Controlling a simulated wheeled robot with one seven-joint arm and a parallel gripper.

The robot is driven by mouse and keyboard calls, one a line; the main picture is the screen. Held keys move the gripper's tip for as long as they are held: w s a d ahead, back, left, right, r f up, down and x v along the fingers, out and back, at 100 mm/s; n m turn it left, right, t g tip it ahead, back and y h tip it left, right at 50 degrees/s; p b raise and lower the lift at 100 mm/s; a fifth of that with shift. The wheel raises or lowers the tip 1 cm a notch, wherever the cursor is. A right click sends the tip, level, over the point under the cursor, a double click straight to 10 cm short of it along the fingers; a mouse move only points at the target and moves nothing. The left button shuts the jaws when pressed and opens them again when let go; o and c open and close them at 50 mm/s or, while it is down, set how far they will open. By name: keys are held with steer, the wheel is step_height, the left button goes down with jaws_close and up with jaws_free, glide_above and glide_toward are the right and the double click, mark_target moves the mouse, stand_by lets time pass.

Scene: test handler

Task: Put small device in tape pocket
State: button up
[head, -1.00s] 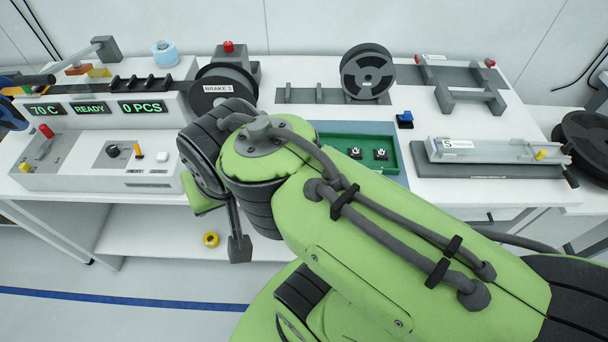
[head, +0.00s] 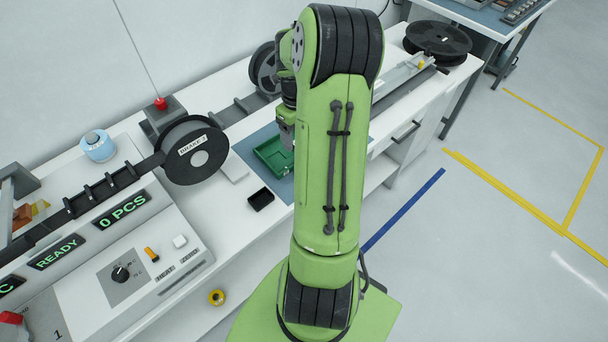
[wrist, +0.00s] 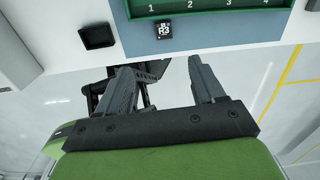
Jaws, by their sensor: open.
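In the wrist view a small black device (wrist: 164,29) with white print reading R3 sits on the blue-grey mat, just in front of the green tray's front wall. The green tray (wrist: 205,13) has slots numbered 1 to 4; its inside is mostly cut off. My gripper (wrist: 161,64) is open and empty, its fingers pointing toward the bench edge, apart from the device. In the head view the green tray (head: 272,160) is partly hidden by my arm, and the device does not show. The dark tape track (head: 100,194) runs left of the BRAKE reel (head: 192,150); its pockets are too small to tell.
A small black open box (head: 261,199) stands in front of the tray; it also shows in the wrist view (wrist: 97,36). The control panel (head: 125,270) fills the left. A blue tape roll (head: 98,146) and red button (head: 160,103) stand behind. Floor is clear at right.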

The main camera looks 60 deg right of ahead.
steer(key=shift+m, duration=0.3)
steer(key=f, duration=1.1)
steer(key=d+f+b, duration=0.1)
steer(key=f, duration=0.4)
steer(key=shift+s+f, duration=0.15)
steer(key=shift+s, duration=0.1)
steer(key=shift+c, duration=0.5)
steer(key=c, duration=1.1)
step_height(320, 180, up, 10)
steer(key=shift+r+p, duration=0.15)
steer(key=shift+p, duration=0.15)
steer(key=shift+s, duration=0.1)
